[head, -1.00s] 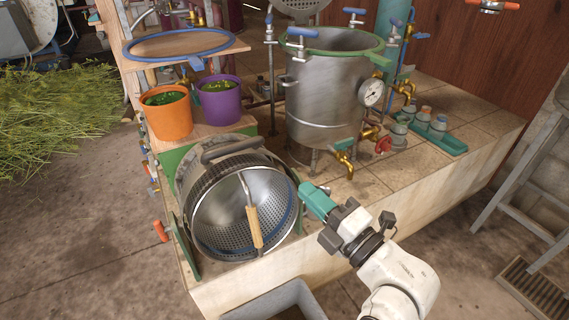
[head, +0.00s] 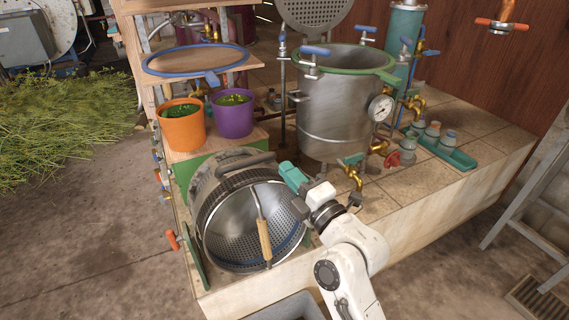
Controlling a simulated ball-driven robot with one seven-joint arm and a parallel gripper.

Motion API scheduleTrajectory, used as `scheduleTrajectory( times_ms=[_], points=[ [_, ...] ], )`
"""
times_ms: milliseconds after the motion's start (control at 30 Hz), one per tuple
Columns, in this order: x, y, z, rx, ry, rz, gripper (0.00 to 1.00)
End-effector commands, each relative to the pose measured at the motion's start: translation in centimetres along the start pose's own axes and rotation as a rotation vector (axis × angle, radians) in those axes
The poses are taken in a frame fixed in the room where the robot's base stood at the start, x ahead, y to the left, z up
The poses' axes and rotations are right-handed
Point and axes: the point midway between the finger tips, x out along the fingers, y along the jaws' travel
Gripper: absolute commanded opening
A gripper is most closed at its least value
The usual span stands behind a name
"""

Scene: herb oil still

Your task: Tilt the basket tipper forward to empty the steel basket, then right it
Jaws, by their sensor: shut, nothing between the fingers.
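The steel basket (head: 225,228) lies tilted on the tiled ledge, its perforated mouth facing forward and down toward me. Its bail with a wooden grip (head: 264,240) hangs across the mouth. The basket sits in the tipper, whose green side plate (head: 194,258) and orange-ended handle (head: 172,240) show at the left. The inside looks empty where I can see it. My gripper (head: 290,175) has teal fingers, is shut and empty, and is at the basket's upper right, by its rim. I cannot tell whether it touches the basket.
A grey bin (head: 285,308) is below the ledge's front edge. The steel still pot (head: 335,115), with gauge (head: 380,108) and brass tap (head: 352,174), stands behind my gripper. Orange (head: 182,130) and purple (head: 232,118) buckets of herbs stand behind the basket. The ledge's right front is clear.

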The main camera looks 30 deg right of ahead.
Motion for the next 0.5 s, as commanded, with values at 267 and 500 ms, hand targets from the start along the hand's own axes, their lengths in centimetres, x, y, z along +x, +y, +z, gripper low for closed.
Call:
scheduleTrajectory(
  times_ms=[267, 500],
  points=[
    [2.1, 0.0, -0.1, 0.001, 0.001, 0.0, 0.0],
    [2.1, 0.0, -0.1, 0.0, 0.001, 0.0, 0.0]
  ],
)
